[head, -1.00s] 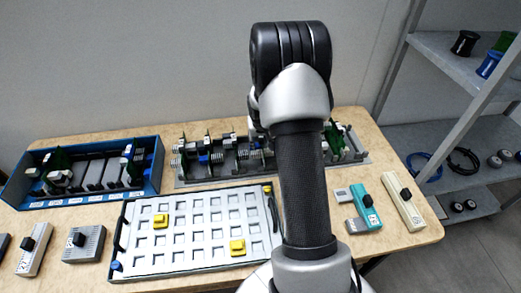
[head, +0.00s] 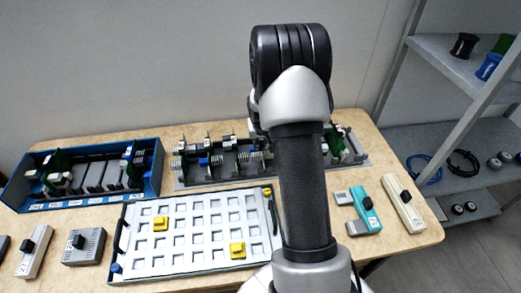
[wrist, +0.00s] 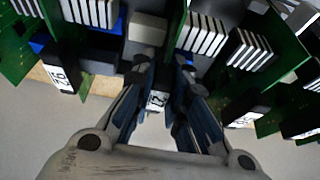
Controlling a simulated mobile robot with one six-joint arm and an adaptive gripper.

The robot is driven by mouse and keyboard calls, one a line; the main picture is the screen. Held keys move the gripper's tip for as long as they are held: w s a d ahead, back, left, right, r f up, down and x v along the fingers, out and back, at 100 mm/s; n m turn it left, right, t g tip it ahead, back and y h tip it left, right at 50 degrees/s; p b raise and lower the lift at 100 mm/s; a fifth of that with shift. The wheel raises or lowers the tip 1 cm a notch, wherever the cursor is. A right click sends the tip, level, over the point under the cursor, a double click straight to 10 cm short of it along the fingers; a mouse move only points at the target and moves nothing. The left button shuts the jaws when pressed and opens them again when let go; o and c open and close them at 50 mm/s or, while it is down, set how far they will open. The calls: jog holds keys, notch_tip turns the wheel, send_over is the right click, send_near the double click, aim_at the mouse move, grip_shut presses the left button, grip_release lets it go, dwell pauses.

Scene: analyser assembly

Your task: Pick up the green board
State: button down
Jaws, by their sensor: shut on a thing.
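In the wrist view my gripper (wrist: 160,70) is shut on a part with a white label reading about 22 (wrist: 157,100), set on a dark end block. This appears to be the end of a green board (wrist: 183,25), seen almost edge-on with white fins beside it. Other green boards with white fins stand close on both sides, one at the left (wrist: 25,60) and one at the right (wrist: 285,45). In the head view my arm hides the gripper and the held board. They are over the grey rack (head: 225,180) at the back of the table; I cannot tell whether the board is clear of its slot.
A blue bin (head: 157,165) with boards stands at the back left. A white grid tray (head: 190,263) with two yellow blocks lies in front. Grey modules (head: 85,247) are at the left; a teal module (head: 366,204) and a cream one (head: 403,208) are at the right. Shelves stand further right.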

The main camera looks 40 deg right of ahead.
jog(key=shift+r, duration=0.1)
notch_tip(320, 180, up, 20)
jog(key=p, duration=0.6)
dwell(0.6)
